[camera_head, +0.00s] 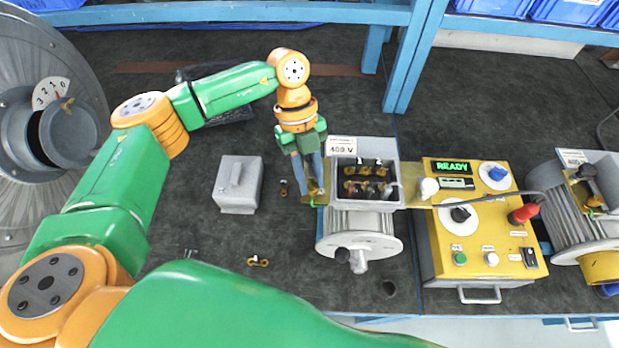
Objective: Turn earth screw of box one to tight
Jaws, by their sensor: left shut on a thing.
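Box one appears to be the open grey terminal box (395,168) on top of the middle motor (360,225), with a "400 V" label at its back left. Brass-coloured terminals (365,188) show inside it. My left gripper (314,194) points down at the box's left side, beside a small brass-coloured tab (322,200). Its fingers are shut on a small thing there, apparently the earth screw. The fingers hide the screw, so its turn and tightness cannot be seen. My right gripper is out of view.
A grey box-shaped cover (238,184) stands on the dark bench, left of the motor. Small loose parts (258,262) lie in front of it. A yellow control box (480,230) reading "READY" stands right of the motor. A second motor (575,220) is at far right, a blower (30,110) at left.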

